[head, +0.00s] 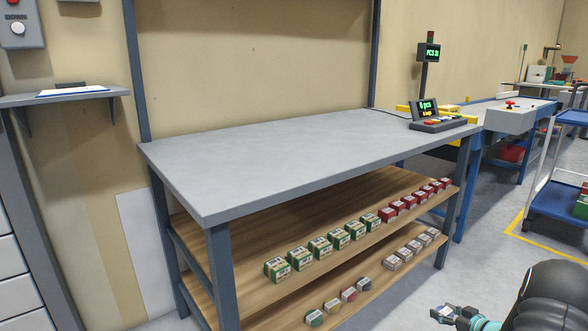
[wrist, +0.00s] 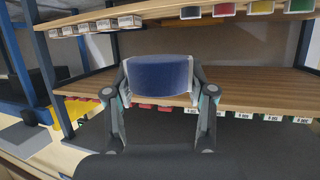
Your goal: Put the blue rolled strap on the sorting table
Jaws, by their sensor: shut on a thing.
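The blue rolled strap (wrist: 160,74) is between the two fingers of my gripper (wrist: 160,95) in the wrist view, which looks upside down. The gripper is shut on it. In the head view my gripper (head: 450,314) is low at the bottom right, in front of the table and apart from it, with a small bit of the strap showing at its tip. The grey-topped table (head: 290,150), seemingly the sorting table, has a bare, flat top that stands higher than my gripper.
Under the top, a wooden shelf holds green-white boxes (head: 320,246) and red boxes (head: 411,201). A lower shelf holds small coloured rolls (head: 332,305) and grey-brown boxes (head: 404,253). A console (head: 440,123) stands at the table's far right corner. A blue cart (head: 556,202) is at right.

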